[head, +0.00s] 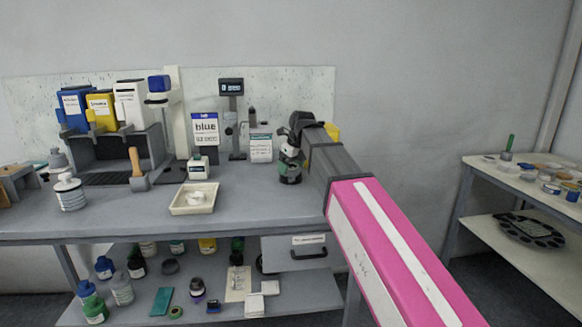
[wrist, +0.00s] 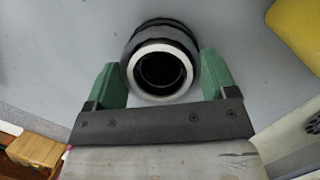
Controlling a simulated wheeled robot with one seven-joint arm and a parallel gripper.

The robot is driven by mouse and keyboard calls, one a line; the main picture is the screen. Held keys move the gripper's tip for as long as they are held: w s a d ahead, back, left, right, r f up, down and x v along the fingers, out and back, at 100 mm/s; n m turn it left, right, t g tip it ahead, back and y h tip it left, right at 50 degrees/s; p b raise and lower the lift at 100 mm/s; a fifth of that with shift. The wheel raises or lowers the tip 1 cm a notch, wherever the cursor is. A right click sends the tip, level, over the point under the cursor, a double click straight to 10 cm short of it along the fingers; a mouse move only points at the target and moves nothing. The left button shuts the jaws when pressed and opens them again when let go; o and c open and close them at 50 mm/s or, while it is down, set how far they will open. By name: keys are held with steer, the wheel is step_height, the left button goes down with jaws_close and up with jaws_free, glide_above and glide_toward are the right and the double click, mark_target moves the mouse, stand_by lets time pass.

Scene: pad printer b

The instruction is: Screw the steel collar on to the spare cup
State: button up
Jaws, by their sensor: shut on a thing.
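My gripper (wrist: 163,76) points down at the bench, its two green fingers closed on either side of the steel collar (wrist: 138,62), a pale metal ring with a dark opening. A dark round body, which looks like the spare cup (wrist: 160,27), shows directly behind the ring in the wrist view. In the head view the dark cup (head: 290,179) stands upright on the bench under my gripper (head: 288,163). The collar is in line with the cup, close to or on its top. I cannot tell whether the threads are engaged, as the fingers hide the joint.
A cream tray (head: 180,209) with white items lies left of my gripper on the bench (head: 120,220). A labelled stand (head: 261,148) and a scale post (head: 232,120) stand behind. A yellow object (wrist: 296,32) is close by on the right.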

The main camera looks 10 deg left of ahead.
steer(key=m, duration=0.3)
steer(key=shift+t+h, duration=0.4)
steer(key=o, duration=0.8)
steer(key=shift+r, duration=1.75)
